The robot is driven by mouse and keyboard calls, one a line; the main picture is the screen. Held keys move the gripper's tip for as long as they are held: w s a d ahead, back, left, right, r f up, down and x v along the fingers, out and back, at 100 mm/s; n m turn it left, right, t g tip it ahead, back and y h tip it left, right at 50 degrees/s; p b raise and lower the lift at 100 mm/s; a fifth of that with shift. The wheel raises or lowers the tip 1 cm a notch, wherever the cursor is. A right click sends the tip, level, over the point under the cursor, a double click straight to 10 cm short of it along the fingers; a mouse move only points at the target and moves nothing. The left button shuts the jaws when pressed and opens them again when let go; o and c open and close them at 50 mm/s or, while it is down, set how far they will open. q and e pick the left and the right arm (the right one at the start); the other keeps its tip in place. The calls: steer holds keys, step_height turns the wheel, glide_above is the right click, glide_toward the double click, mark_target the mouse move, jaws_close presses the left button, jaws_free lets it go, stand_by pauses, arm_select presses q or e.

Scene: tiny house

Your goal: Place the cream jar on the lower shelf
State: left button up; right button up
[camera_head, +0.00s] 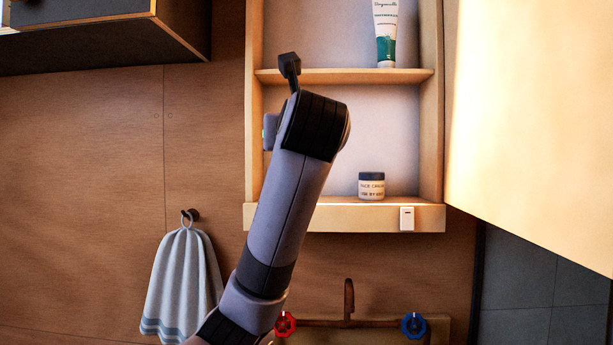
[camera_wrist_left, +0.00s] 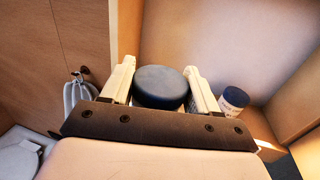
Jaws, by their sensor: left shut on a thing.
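In the head view a cream jar with a white body, dark lid and "FACE CREAM" label (camera_head: 371,186) stands upright on the lower shelf (camera_head: 330,216), right of my left arm. In the left wrist view my left gripper (camera_wrist_left: 159,67) is shut on a jar with a round dark lid (camera_wrist_left: 161,86), one pale finger on each side. The held jar's body is mostly hidden. A second jar with a dark lid (camera_wrist_left: 235,97) shows to the right of the right finger, apart from it. In the head view my arm hides the left gripper and the held jar. My right gripper is not in view.
A white and green tube (camera_head: 386,34) stands on the upper shelf (camera_head: 345,76). The cabinet's right side wall (camera_head: 431,120) bounds the lower compartment. A striped towel (camera_head: 182,285) hangs at the left. A tap (camera_head: 348,300) with red and blue knobs is below.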

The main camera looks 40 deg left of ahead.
arm_select(q)
steer(key=w+d+p+x, duration=0.2)
steer(key=p+x, duration=0.1)
steer(key=x, duration=1)
steer(key=shift+w+f, duration=0.15)
steer(key=shift+f, duration=1.35)
steer(key=shift+w+f, duration=0.15)
steer(key=shift+f, duration=1.3)
steer(key=shift+w+a+f, duration=0.1)
steer(key=shift+a+f, duration=0.15)
steer(key=shift+f, duration=0.3)
steer(key=shift+f, duration=0.1)
steer(key=o, duration=1.1)
